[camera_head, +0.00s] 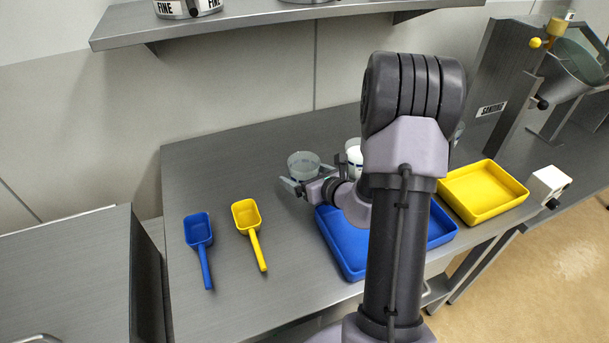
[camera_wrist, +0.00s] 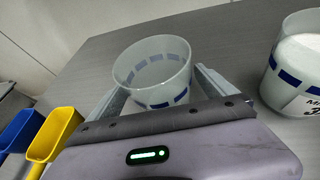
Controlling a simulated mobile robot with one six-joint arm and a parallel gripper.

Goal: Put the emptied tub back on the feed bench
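The emptied tub (camera_head: 303,164) is a clear, upright cup with a band of blue marks, near the back of the grey feed bench (camera_head: 225,165). In the wrist view the tub (camera_wrist: 152,72) looks empty inside. My gripper (camera_head: 307,182) reaches in low from the right, with one finger on each side of the tub. In the wrist view the fingers (camera_wrist: 160,82) lie close along its walls. Whether they press on it or stand slightly apart is unclear. The tub's base is partly hidden, so I cannot tell if it touches the bench.
A second tub (camera_wrist: 298,75) with white contents stands to the right, partly hidden by my arm in the head view. A blue tray (camera_head: 343,250), yellow tray (camera_head: 483,191), blue scoop (camera_head: 199,230) and yellow scoop (camera_head: 246,215) lie on the bench. A shelf (camera_head: 250,20) hangs above.

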